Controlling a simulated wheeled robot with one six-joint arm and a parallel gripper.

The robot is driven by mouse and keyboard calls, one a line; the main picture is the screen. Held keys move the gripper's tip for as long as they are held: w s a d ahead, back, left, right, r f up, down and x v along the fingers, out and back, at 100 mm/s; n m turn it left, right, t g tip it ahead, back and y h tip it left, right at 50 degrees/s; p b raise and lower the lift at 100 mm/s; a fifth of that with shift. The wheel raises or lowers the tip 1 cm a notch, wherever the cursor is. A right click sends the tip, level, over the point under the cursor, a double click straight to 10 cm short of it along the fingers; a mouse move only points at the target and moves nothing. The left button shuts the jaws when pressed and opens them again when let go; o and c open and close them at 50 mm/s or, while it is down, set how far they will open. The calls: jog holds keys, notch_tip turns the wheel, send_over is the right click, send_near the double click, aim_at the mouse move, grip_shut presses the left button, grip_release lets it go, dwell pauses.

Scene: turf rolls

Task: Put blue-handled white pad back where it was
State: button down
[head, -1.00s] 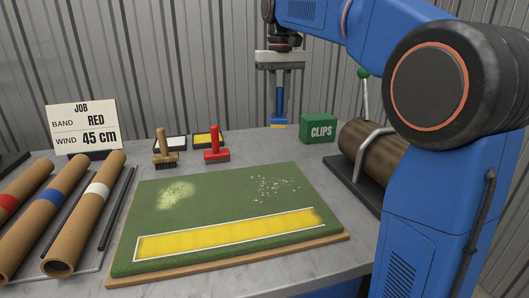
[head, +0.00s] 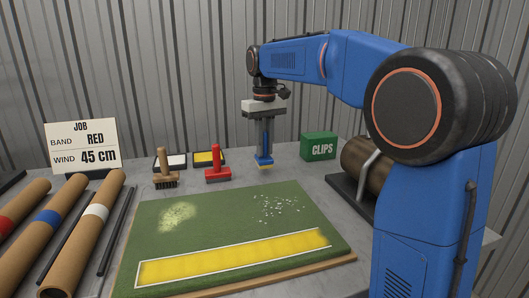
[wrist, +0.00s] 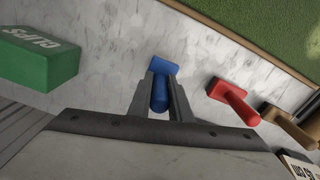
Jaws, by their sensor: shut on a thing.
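My gripper (head: 264,146) is shut on the blue handle of the blue-handled pad (head: 264,161). In the wrist view the blue handle (wrist: 160,94) is between my fingers (wrist: 163,85), above grey marble. The pad's underside is hidden there.
A white tray (head: 172,168) and a yellow tray (head: 209,165) lie at the back, behind a wooden brush (head: 165,178). The green turf (head: 215,230) with a yellow band (head: 235,258) lies in front. Brown rolls are at left, a JOB sign (head: 83,145) behind them.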

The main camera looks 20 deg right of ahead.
jog(key=shift+f, duration=0.9)
jog(key=shift+f, duration=0.15)
jog(key=c, duration=1.6)
grip_release()
notch_tip(320, 180, up, 12)
jog(key=shift+r, duration=0.15)
